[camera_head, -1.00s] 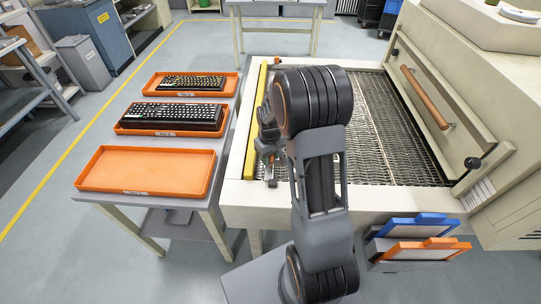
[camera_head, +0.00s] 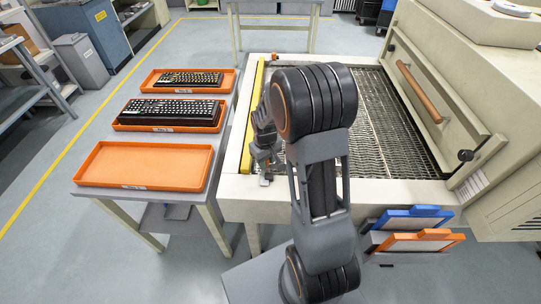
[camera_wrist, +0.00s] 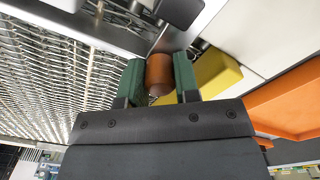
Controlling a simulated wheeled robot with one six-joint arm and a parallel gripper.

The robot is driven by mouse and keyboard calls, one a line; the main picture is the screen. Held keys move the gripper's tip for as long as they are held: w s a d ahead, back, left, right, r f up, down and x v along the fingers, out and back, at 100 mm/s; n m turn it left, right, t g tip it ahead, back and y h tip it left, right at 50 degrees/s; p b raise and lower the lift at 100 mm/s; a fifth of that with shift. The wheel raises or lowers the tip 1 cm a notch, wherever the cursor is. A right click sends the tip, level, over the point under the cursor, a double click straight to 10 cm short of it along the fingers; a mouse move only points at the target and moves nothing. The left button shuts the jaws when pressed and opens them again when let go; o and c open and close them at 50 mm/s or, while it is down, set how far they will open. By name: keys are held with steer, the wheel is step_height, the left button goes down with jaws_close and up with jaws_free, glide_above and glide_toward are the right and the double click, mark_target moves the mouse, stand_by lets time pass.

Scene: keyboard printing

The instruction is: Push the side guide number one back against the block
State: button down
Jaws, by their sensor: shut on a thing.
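My gripper (camera_wrist: 159,80) is shut on a copper-coloured round knob (camera_wrist: 160,70), with a green finger pad on each side of it. The knob stands beside a thin metal strip (camera_wrist: 178,35), which looks like part of the side guide; no number is readable. A yellow bar (camera_head: 252,125) runs along the left edge of the mesh conveyor; its end (camera_wrist: 215,75) is right of the knob in the wrist view. In the head view my gripper (camera_head: 264,168) is low near the front left corner of the mesh, and my arm hides much of the guide. I cannot pick out the block.
The mesh bed (camera_head: 390,130) extends right, under a cream machine (camera_head: 450,90) with a copper handle. Left is a table with orange trays (camera_head: 145,183); two hold keyboards (camera_head: 170,110), the front one is empty. Framed screens (camera_head: 415,240) hang at the front right.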

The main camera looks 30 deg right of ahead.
steer(key=c, duration=1.1)
jaws_free()
steer(key=shift+s+a, duration=0.2)
steer(key=shift+a, duration=0.05)
steer(key=shift+o, duration=1.3)
steer(key=shift+d, duration=0.1)
steer(key=shift+w+d+r, duration=0.1)
steer(key=shift+r, duration=0.3)
step_height(320, 180, up, 13)
